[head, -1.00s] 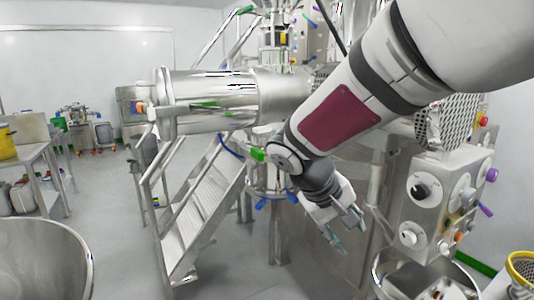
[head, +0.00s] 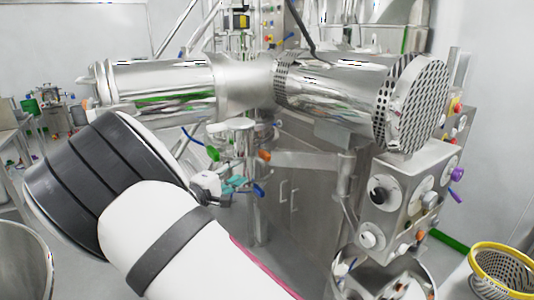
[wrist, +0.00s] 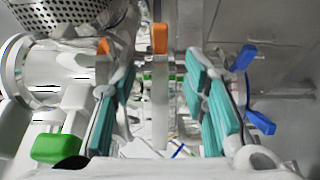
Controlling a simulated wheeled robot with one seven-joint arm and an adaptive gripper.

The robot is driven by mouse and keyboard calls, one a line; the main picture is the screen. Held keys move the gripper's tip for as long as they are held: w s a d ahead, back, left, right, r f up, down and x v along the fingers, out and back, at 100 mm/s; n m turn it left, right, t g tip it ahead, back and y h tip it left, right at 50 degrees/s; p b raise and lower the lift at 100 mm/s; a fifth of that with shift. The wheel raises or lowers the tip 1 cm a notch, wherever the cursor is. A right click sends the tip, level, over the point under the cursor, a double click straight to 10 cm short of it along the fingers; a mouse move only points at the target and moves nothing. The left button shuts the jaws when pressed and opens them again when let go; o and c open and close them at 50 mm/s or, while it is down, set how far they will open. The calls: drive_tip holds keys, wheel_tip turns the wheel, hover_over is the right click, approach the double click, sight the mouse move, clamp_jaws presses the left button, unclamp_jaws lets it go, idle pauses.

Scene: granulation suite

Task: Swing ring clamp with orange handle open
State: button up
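In the head view an orange handle (head: 265,155) sits on the metal clamp hardware below the horizontal steel cylinder. In the wrist view an orange handle (wrist: 160,38) tops a grey upright bar that shows between my fingers. A second orange piece (wrist: 103,46) shows at the left finger's upper end. My gripper (wrist: 162,100) is open, its teal pads on either side of the bar with visible gaps. I cannot tell how deep the bar lies between them. In the head view my gripper (head: 236,187) is below and left of the orange handle. The ring's far side is hidden.
A green handle (head: 213,153) is close to my gripper on the left. Blue handles (wrist: 243,57) (wrist: 260,122) are close on the right. A perforated cylinder end (head: 418,100) and a control box (head: 405,195) stand to the right. A yellow-rimmed basket (head: 502,268) is at the lower right.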

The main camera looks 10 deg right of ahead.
sight(262, 157)
drive_tip(key=p+x, duration=0.1)
drive_tip(key=x, duration=1.2)
drive_tip(key=shift+w+d, duration=0.15)
drive_tip(key=shift+d, duration=0.15)
drive_tip(key=shift+c, duration=0.6)
clamp_jaws()
